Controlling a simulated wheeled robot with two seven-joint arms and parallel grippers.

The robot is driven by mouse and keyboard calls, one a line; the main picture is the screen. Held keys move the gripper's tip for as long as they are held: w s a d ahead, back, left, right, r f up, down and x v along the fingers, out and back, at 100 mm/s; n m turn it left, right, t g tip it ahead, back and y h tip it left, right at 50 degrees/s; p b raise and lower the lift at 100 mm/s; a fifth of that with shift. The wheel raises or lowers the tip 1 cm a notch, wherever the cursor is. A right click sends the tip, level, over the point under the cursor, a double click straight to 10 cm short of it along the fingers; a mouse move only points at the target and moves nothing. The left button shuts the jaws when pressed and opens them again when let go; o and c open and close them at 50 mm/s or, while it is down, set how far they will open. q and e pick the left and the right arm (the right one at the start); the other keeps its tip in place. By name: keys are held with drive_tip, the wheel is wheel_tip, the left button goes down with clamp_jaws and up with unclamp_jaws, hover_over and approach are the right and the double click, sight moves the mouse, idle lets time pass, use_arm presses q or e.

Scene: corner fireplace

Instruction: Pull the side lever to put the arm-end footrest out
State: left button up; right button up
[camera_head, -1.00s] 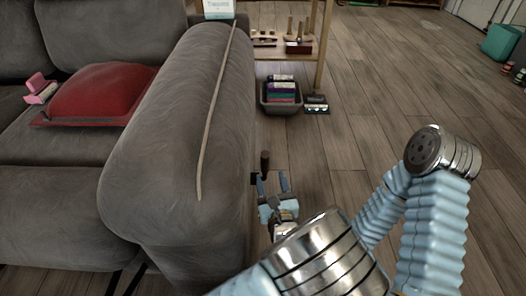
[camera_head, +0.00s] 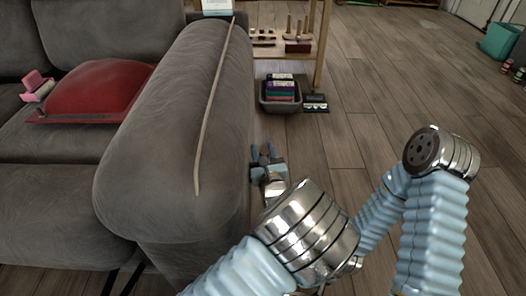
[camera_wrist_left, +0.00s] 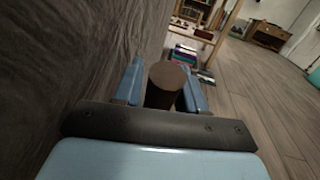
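The grey sofa's arm (camera_head: 165,165) runs along the left, and no footrest panel shows in view. The side lever (camera_wrist_left: 166,82) is a dark round-topped post beside the sofa in the left wrist view. In the head view I cannot pick it out clearly. My left gripper (camera_head: 263,151) is low beside the sofa arm's outer side. In the left wrist view its blue fingers (camera_wrist_left: 165,88) stand on either side of the lever and look open. The right finger is very close to the lever; I cannot tell whether it touches. My right gripper is out of view.
A grey basket (camera_head: 280,101) of coloured items stands on the floor beyond the gripper, beside a small dark item (camera_head: 315,103). A wooden shelf (camera_head: 322,45) is behind them. A red cushion (camera_head: 95,90) lies on the sofa. The wooden floor at right is largely clear.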

use_arm(q)
clamp_jaws()
drive_tip(key=shift+w+r+p, duration=0.25)
drive_tip(key=shift+p, duration=0.4)
drive_tip(key=w+f+m+g+p, duration=0.1)
drive_tip(key=w+g+p, duration=0.5)
drive_tip(key=p, duration=0.5)
drive_tip(key=shift+w+f+h, duration=0.3)
drive_tip(key=shift+w+h, duration=0.1)
drive_tip(key=shift+w, duration=0.45)
